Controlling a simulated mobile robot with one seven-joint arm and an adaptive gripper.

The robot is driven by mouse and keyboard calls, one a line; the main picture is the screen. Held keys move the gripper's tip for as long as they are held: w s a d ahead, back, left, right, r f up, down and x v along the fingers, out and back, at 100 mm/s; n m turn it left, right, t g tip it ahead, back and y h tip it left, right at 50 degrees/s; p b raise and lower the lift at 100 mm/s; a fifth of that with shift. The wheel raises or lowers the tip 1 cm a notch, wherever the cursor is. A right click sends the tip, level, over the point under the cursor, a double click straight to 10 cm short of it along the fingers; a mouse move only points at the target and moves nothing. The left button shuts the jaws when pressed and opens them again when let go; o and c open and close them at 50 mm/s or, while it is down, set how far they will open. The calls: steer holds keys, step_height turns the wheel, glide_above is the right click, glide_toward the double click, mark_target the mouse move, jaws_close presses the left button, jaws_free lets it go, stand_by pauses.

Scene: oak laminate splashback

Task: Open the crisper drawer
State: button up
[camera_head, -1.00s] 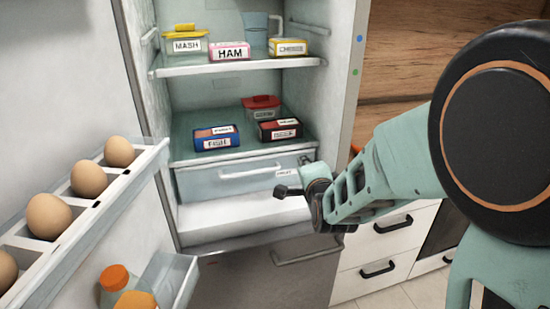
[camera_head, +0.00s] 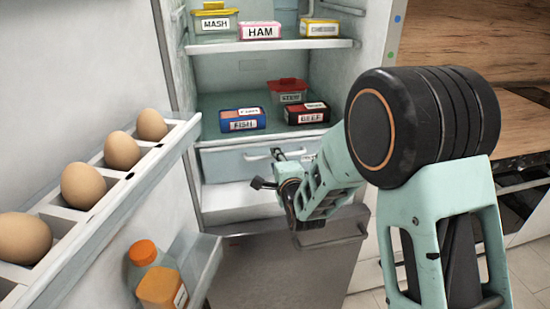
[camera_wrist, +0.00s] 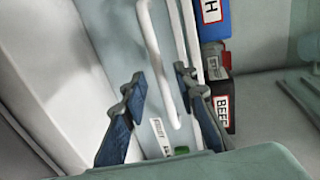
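The crisper drawer (camera_head: 222,165) is a pale blue-grey drawer low in the open fridge, under the bottom glass shelf; it looks shut. My gripper (camera_head: 268,168) is open in front of the drawer's right half. In the wrist view my gripper (camera_wrist: 157,75) has one dark blue finger on each side of the white handle (camera_wrist: 156,50). The fingers look apart from the bar; I cannot tell how deep the bar sits between them.
The fridge door (camera_head: 100,205) stands open on the left, with eggs (camera_head: 82,186) and orange-capped bottles (camera_head: 143,252) in its racks. Boxes of fish (camera_head: 242,122) and beef (camera_head: 306,115) sit on the shelf above the drawer. A grey lower drawer (camera_head: 270,270) is below.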

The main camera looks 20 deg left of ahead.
steer(key=shift+x, duration=0.9)
jaws_close()
